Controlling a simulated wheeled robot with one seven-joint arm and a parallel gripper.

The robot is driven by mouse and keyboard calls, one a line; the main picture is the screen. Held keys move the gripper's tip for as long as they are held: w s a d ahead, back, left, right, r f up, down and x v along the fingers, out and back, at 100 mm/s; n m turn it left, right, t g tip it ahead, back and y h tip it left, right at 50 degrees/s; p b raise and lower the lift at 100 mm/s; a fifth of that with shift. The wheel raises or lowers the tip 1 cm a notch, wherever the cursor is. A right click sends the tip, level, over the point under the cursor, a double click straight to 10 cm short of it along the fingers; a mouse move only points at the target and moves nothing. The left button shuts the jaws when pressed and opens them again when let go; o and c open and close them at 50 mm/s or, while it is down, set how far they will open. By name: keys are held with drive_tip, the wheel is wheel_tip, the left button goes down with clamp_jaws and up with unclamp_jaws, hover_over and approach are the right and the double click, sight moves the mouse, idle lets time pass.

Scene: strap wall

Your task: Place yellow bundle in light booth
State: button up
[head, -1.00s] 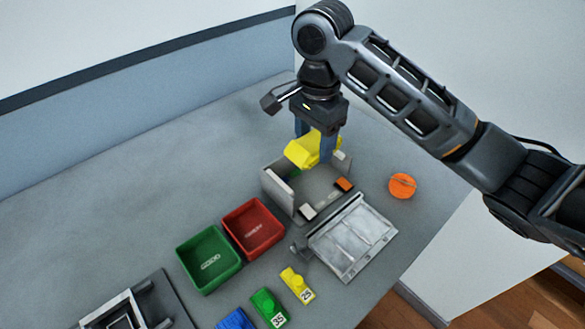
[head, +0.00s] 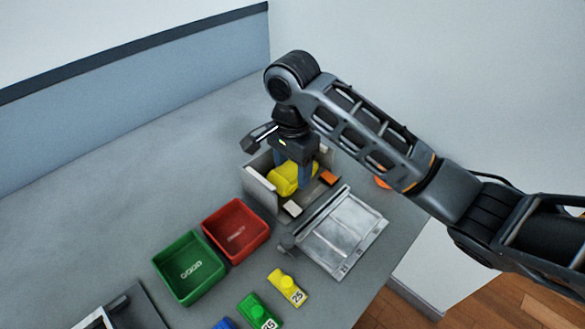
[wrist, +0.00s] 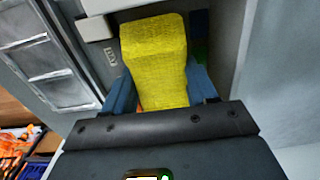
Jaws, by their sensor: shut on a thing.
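The yellow bundle (head: 288,179) is between the fingers of my gripper (head: 294,172), which is shut on it. In the wrist view the bundle (wrist: 155,58) fills the space between the two blue fingers. The light booth (head: 259,190) is a grey open-topped box, with small white and orange blocks at its front edge. The bundle is lowered inside the booth's walls. Whether it touches the booth floor cannot be told.
A grey panel with ribs (head: 342,232) lies in front of the booth. A red tray (head: 262,245) and a green tray (head: 218,272) stand to the left. Yellow (head: 287,287) and green (head: 257,312) numbered pieces lie nearer. An orange disc (head: 381,183) is partly hidden behind my arm.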

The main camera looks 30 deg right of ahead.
sight(293, 167)
drive_tip(key=o, duration=1.1)
drive_tip(key=shift+f, duration=0.1)
wheel_tip(293, 167, up, 12)
drive_tip(key=p, duration=0.4)
